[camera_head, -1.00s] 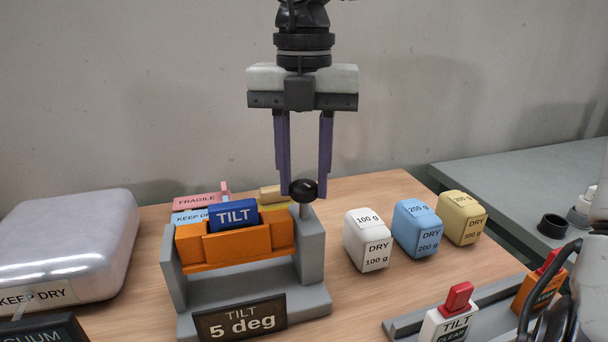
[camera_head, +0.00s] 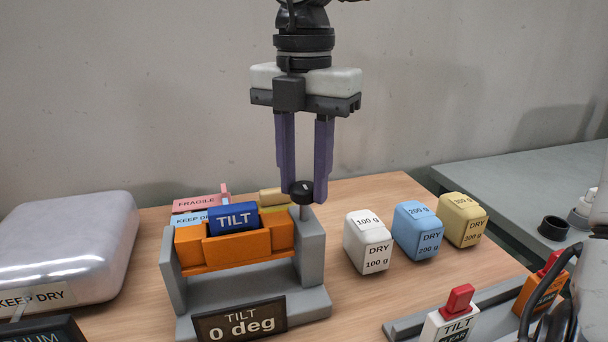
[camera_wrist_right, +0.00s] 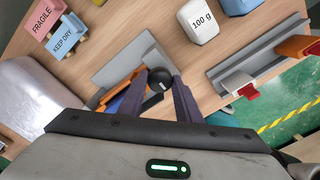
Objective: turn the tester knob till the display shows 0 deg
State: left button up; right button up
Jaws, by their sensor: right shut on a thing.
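The tilt tester (camera_head: 312,262) is a grey stand with an orange cradle (camera_head: 237,247) that holds a blue block labelled TILT (camera_head: 233,217). The cradle looks close to level. Its display (camera_head: 240,321) reads "TILT 0 deg". The black round knob (camera_head: 302,190) sits on top of the right grey post. My right gripper (camera_head: 303,195) points down, its purple fingers shut on the knob from both sides. In the right wrist view the knob (camera_wrist_right: 159,78) shows between the fingertips. My left gripper is not in view.
White (camera_head: 368,241), blue (camera_head: 418,229) and yellow (camera_head: 462,219) DRY weights stand to the right. A silvery KEEP DRY pillow-shaped package (camera_head: 70,245) lies left. FRAGILE (camera_head: 196,203) and KEEP DRY (camera_head: 189,217) tags stand behind. A rail with a red-topped TILT piece (camera_head: 452,318) is front right.

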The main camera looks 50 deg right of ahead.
aim_at(304, 185)
jog(key=o, duration=1.1)
jog(key=shift+c, duration=0.2)
jog(key=shift+r, duration=0.1)
notch_tip(304, 185, up, 10)
jog(key=p, duration=0.2)
jog(key=shift+r, duration=0.1)
